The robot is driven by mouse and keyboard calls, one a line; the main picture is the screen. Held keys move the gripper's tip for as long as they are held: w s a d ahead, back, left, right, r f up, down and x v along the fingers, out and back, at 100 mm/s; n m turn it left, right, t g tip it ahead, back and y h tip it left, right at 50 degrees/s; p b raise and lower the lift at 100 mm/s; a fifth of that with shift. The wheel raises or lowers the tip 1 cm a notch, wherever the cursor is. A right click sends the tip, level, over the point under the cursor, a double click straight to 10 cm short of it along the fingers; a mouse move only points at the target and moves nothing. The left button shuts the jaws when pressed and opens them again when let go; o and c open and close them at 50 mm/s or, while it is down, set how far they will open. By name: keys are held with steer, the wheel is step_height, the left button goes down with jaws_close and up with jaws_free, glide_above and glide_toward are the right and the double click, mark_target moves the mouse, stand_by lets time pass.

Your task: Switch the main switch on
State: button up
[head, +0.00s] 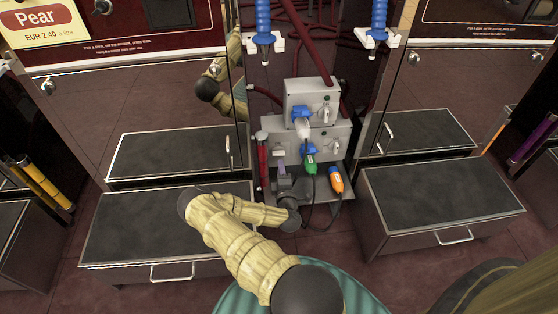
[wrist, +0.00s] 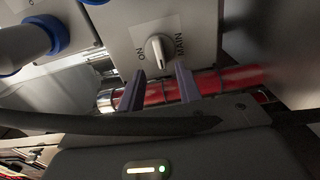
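The main switch is a pale rotary knob (wrist: 158,52) on a light grey plate, in the upper middle of the wrist view. Its grip bar runs nearly up and down in that picture. The words ON and MAIN appear turned around beside it, ON at the left and MAIN at the right. My gripper (wrist: 160,76) is open, its two purple fingers apart at either side just below the knob, with nothing between them. In the head view my gripper (head: 281,155) is at the left part of the lower grey box (head: 337,132), and it hides the main switch there.
An upper grey box (head: 298,88) carries another knob (head: 324,113) and a blue plug (head: 301,115). A green plug (head: 310,161) and an orange plug (head: 336,180) are right of my gripper. A red pipe (head: 262,160) stands close left. Drawer units (head: 440,195) flank the boxes.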

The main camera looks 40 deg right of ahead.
mark_target(278, 153)
steer(key=b+x, duration=0.2)
steer(key=x, duration=0.5)
jaws_close()
